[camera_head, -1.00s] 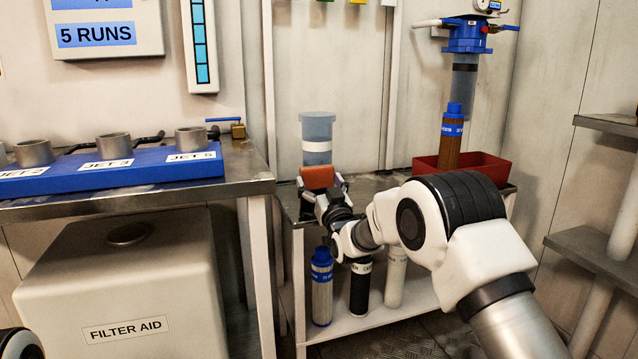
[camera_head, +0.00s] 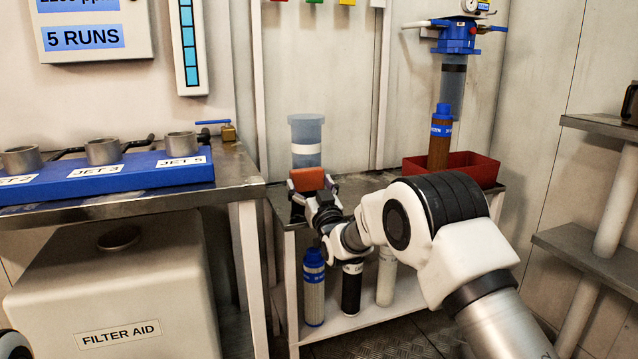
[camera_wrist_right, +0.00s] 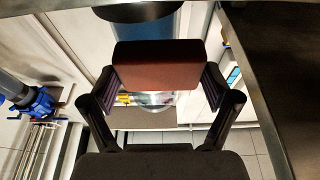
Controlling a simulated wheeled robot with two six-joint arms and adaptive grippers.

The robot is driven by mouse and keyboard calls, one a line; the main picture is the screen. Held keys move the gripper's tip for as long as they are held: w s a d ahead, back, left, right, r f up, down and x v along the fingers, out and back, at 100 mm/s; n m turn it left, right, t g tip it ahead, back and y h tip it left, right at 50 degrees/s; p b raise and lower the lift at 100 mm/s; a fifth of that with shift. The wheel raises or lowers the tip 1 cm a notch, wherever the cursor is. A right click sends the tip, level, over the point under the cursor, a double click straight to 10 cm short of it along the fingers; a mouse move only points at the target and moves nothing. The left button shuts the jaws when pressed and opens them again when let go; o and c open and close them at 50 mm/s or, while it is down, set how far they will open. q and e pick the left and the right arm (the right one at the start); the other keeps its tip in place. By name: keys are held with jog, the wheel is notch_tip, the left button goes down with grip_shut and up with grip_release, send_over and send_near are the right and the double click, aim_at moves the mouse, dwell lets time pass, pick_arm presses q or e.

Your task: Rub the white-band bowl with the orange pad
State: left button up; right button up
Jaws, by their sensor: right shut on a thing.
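The white-band bowl (camera_head: 306,133) is a translucent blue-grey cylinder with a flared rim and a white band. It stands upright on the metal bench in the middle of the head view. My right gripper (camera_head: 313,187) is shut on the orange pad (camera_head: 306,179), held in front of the bowl's lower part. The pad hides the bowl's base, and I cannot tell whether they touch. In the right wrist view, the pad (camera_wrist_right: 158,65) sits between both fingers. My left gripper is not in view.
A red tray (camera_head: 480,168) with a brown blue-capped cartridge (camera_head: 440,137) is on the right of the bench. Several cartridges stand on the shelf below, including a blue-capped one (camera_head: 314,288). A blue jet rack (camera_head: 120,175) is on the left table.

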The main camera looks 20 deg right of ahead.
aim_at(324, 176)
jog(key=shift+w+r+p, duration=0.1)
jog(key=shift+r+p, duration=0.55)
jog(key=shift+r, duration=0.1)
jog(key=shift+d, duration=1.6)
jog(key=shift+w+d, duration=0.1)
jog(key=shift+d, duration=0.25)
jog(key=shift+p, duration=0.35)
jog(key=shift+f, duration=0.15)
jog(key=shift+a, duration=2)
jog(key=shift+s+d, duration=0.1)
jog(key=shift+s, duration=2.9)
